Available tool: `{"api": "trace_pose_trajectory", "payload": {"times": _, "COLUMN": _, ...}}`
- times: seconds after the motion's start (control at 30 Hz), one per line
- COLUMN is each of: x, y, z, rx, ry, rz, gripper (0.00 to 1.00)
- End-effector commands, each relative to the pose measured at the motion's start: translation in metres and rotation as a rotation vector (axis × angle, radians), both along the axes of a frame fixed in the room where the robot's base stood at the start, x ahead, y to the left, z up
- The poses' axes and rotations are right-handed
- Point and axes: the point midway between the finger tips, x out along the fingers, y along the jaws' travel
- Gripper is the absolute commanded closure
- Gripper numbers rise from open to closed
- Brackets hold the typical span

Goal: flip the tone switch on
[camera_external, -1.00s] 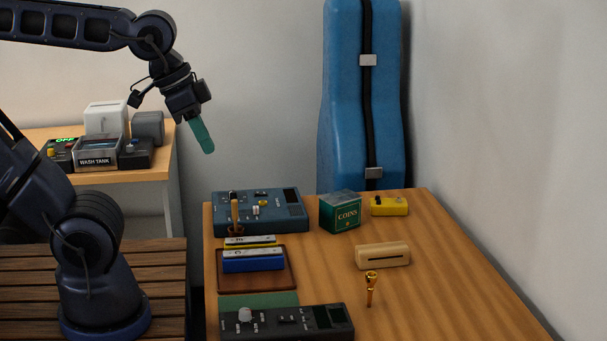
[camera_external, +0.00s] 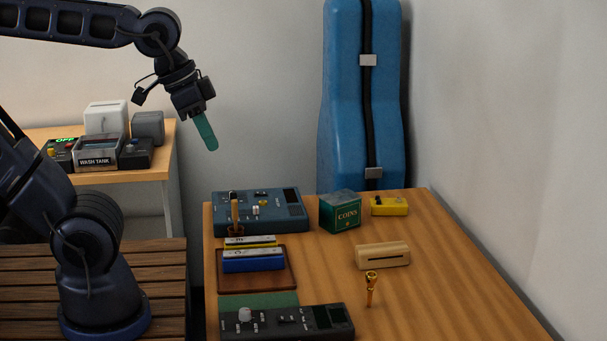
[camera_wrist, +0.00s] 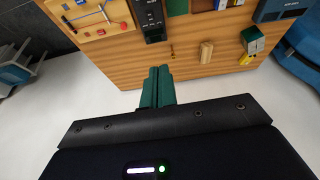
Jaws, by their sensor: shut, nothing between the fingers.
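A tone switch cannot be singled out, as the labels are too small to read. The blue control box (camera_external: 282,219) at the table's back left has small switches on its top. The dark control box (camera_external: 270,327) at the front has a light knob (camera_external: 245,314) and a small switch (camera_external: 288,319); it also shows in the wrist view (camera_wrist: 150,18). A small yellow box (camera_external: 389,206) with dark controls sits at the back right. My gripper (camera_external: 209,143) has green fingers, shut and empty, high above and behind the table's back-left corner. The fingers show together in the wrist view (camera_wrist: 158,85).
Harmonicas (camera_external: 253,261) lie on a brown tray. A tall blue case (camera_external: 345,110) stands behind. The table's right side is clear.

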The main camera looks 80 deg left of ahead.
Motion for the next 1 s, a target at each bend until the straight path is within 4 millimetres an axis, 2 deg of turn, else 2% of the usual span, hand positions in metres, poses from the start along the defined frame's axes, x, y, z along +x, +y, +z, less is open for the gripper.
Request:
{"api": "trace_pose_trajectory", "payload": {"times": 0.17, "x": 0.026, "y": 0.018, "z": 0.007, "rx": -0.024, "ry": 0.031, "rz": 0.089, "gripper": 1.0}}
{"api": "trace_pose_trajectory", "payload": {"times": 0.47, "x": 0.077, "y": 0.064, "z": 0.014, "rx": -0.07, "ry": 0.086, "rz": 0.274, "gripper": 1.0}}
{"api": "trace_pose_trajectory", "payload": {"times": 0.77, "x": 0.122, "y": 0.122, "z": 0.011, "rx": -0.11, "ry": 0.137, "rz": 0.464, "gripper": 1.0}}
{"api": "trace_pose_trajectory", "payload": {"times": 1.0, "x": 0.154, "y": 0.177, "z": 0.001, "rx": -0.138, "ry": 0.177, "rz": 0.618, "gripper": 1.0}}
